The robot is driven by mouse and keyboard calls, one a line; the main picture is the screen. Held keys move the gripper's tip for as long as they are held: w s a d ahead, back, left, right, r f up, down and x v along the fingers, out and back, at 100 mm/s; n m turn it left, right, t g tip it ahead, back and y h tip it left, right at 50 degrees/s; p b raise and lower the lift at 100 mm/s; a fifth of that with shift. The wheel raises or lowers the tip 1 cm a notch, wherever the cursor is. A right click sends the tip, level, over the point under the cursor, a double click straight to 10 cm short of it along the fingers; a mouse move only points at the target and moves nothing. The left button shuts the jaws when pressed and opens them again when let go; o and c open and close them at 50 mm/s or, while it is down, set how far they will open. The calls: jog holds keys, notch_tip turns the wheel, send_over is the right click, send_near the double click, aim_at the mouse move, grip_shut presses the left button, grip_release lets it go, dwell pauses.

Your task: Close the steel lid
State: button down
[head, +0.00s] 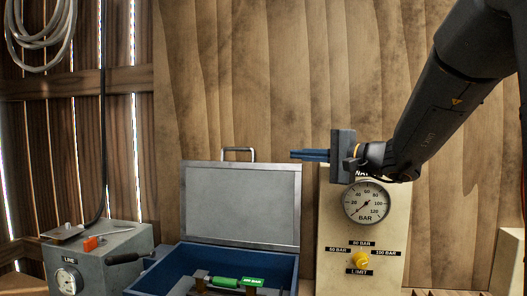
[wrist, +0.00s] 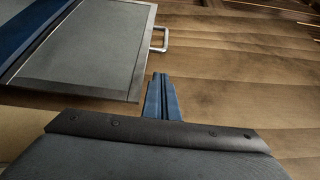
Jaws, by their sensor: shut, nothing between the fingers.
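The steel lid (head: 240,203) is a grey panel with a lighter rim, standing raised at the back of a blue case (head: 178,276). A metal handle (head: 238,150) sits on its top edge. My gripper (head: 293,154) is shut and empty, its blue fingers pointing left just above the lid's top right corner in the head view. In the wrist view the lid (wrist: 88,45) lies at upper left with its handle (wrist: 162,38) on its right edge. There the shut fingers (wrist: 160,80) are beside the lid's near corner, with no clear contact.
Inside the case lies a green cylinder (head: 226,282) with a green label. A panel with a pressure gauge (head: 366,202) and a yellow knob (head: 360,259) stands right of the case. A grey box (head: 100,260) with a dial and dark lever stands left. A plank wall is behind.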

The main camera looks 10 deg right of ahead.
aim_at(263, 154)
jog(key=p+x, duration=0.3)
jog(key=x, duration=1)
jog(key=shift+w+a+f+p, duration=0.1)
jog(key=shift+w+a+p, duration=0.1)
jog(key=shift+w+p, duration=0.2)
jog(key=shift+s+b, duration=0.2)
jog(key=shift+b, duration=0.4)
